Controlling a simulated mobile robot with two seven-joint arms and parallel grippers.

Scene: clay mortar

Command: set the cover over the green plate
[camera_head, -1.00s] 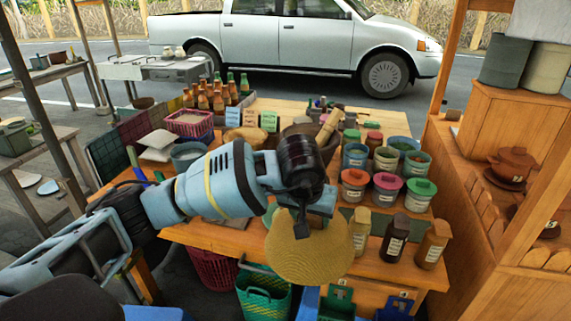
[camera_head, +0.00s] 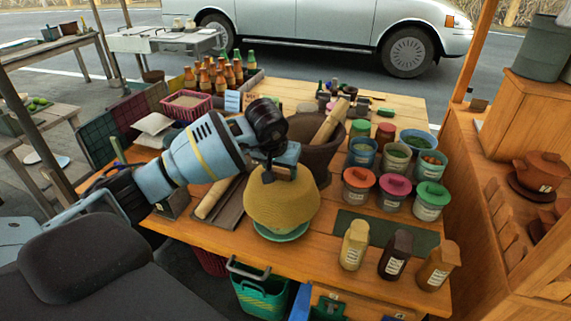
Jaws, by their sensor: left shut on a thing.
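The cover (camera_head: 282,207) is a yellow woven dome, roughly upright near the front edge of the wooden table. My left gripper (camera_head: 270,175) is above it and shut on its top. The green plate (camera_head: 283,235) lies under the cover. Only the plate's front rim shows below the cover's edge, and the rest is hidden. I cannot tell whether the cover touches the plate or hangs just above it. My right gripper is not in view.
A brown mortar bowl (camera_head: 312,147) with a wooden pestle stands just behind the cover. Lidded jars (camera_head: 358,187) and several bottles (camera_head: 354,245) stand to the right. A rolling pin (camera_head: 214,198) lies on a dark tray at left. A dark green mat (camera_head: 385,231) lies at right.

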